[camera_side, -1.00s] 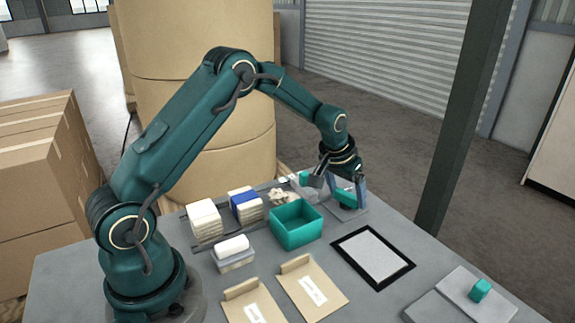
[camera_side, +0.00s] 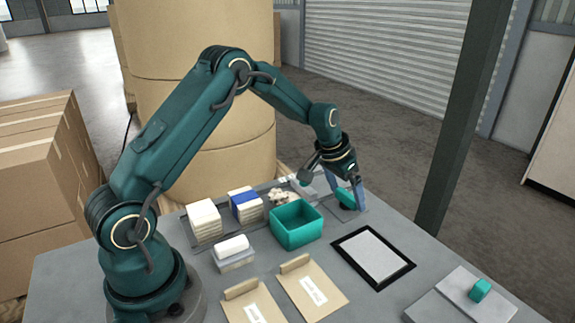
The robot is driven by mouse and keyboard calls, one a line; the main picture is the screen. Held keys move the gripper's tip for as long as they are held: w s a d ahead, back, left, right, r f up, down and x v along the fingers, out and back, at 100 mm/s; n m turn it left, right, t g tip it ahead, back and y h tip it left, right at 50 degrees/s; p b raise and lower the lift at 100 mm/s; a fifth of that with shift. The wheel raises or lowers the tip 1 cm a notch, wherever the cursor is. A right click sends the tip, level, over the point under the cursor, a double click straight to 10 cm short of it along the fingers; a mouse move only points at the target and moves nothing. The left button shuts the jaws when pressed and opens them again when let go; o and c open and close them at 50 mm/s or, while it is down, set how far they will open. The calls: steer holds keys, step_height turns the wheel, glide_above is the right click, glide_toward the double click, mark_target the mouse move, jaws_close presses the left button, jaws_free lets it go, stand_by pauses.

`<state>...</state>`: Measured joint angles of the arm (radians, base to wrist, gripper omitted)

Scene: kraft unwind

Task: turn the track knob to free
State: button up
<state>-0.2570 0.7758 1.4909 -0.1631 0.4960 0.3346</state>
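A teal piece (camera_side: 345,199), which looks like a knob, sits on a small grey plate (camera_side: 361,215) at the far right part of the table. My gripper (camera_side: 349,196) is tilted down at it. A second teal block-shaped knob (camera_side: 480,290) stands on a light grey plate at the front right, far from my gripper. No label or marking for "free" is readable.
A teal open bin (camera_side: 296,225) is left of my gripper. A black-framed panel (camera_side: 373,258), two kraft envelopes (camera_side: 312,289), a white block on a grey box (camera_side: 233,253) and stacked packs (camera_side: 205,222) lie about. A dark post (camera_side: 461,120) rises beyond the table's right edge.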

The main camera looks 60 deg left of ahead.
mark_target(347, 195)
steer(key=shift+r, duration=0.1)
steer(key=shift+v, duration=2.45)
steer(key=shift+s, duration=0.1)
steer(key=s+d+r+m+t, duration=0.1)
steer(key=s+d+r, duration=0.2)
steer(key=r, duration=0.4)
steer(key=s+d+r+m+t, duration=0.1)
steer(key=s+d+r+t, duration=0.1)
steer(key=s+d+r, duration=0.35)
steer(key=s+f+n+g, duration=0.1)
steer(key=s+f, duration=0.2)
steer(key=s, duration=1.3)
steer(key=shift+d+f+g, duration=0.35)
steer(key=shift+f+g, duration=0.05)
